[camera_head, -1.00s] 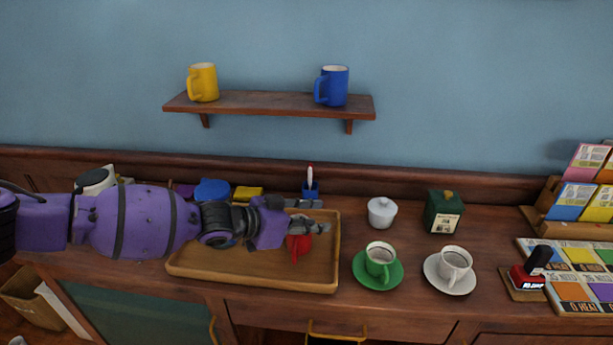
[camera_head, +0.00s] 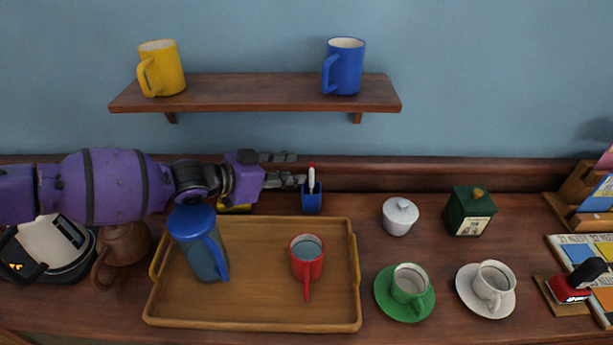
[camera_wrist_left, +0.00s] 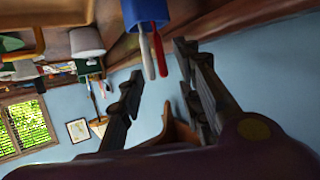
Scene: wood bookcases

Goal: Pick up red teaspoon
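The red teaspoon (camera_head: 311,171) stands upright in a small blue holder (camera_head: 312,201) behind the tray, beside a white spoon. In the left wrist view the red teaspoon (camera_wrist_left: 160,55) and the white spoon (camera_wrist_left: 146,57) stick out of the blue holder (camera_wrist_left: 146,13), which appears upside down. My left gripper (camera_head: 299,168) is open and empty, its fingers pointing right, just left of the spoons at about their height in the picture. In the wrist view the spoons show between its fingertips; whether they touch cannot be told. My right gripper is not in view.
A wooden tray (camera_head: 253,319) holds a blue pitcher (camera_head: 200,245) and a red mug (camera_head: 306,262). A white sugar bowl (camera_head: 399,217), a green box (camera_head: 469,211) and two cups on saucers stand at right. A shelf (camera_head: 255,94) with yellow and blue mugs hangs above.

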